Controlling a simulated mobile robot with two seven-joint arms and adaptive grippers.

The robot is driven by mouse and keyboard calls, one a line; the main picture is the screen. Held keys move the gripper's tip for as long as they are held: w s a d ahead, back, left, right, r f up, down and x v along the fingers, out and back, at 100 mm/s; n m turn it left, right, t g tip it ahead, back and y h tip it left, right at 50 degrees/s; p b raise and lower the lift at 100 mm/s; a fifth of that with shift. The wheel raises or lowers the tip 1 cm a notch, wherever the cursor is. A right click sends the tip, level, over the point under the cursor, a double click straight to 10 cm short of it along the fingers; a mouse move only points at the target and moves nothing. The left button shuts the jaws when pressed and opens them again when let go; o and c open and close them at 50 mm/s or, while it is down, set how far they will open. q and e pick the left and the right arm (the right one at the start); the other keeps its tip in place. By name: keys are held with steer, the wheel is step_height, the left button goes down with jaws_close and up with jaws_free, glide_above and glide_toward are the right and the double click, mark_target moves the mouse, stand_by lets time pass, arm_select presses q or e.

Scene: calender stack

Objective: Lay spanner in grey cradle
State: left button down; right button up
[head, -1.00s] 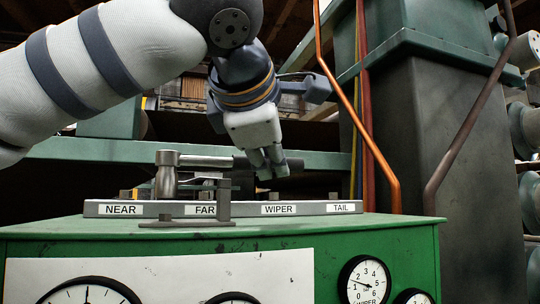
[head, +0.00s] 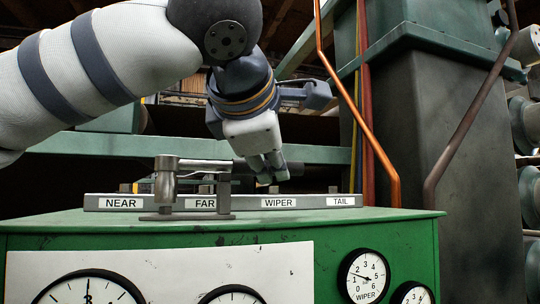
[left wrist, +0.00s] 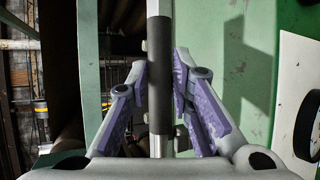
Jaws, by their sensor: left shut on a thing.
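The spanner (head: 205,163) is a metal tool with a thick round head (head: 166,181) hanging down at its left end and a bar running right to a black grip. The bar is roughly level. My left gripper (head: 268,168) is shut on the black grip, which shows between its fingers in the left wrist view (left wrist: 159,85). The grey cradle (head: 185,216) has a flat base on the green cabinet top and an upright (head: 223,195). The spanner's head is over the left of the base, its bar at the upright's top. I cannot tell if they touch. My right gripper is out of view.
A grey rail (head: 240,203) labelled NEAR, FAR, WIPER and TAIL stands behind the cradle. The green cabinet (head: 400,230) has gauges on its front. An orange pipe (head: 357,108) and a dark column (head: 395,130) rise at the right.

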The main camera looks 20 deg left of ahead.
arm_select(q)
steer(key=shift+f, duration=0.75)
steer(key=c, duration=1.3)
jaws_free()
steer(key=shift+c, duration=0.2)
steer(key=shift+o, duration=0.2)
steer(key=o, duration=0.6)
steer(key=v, duration=0.8)
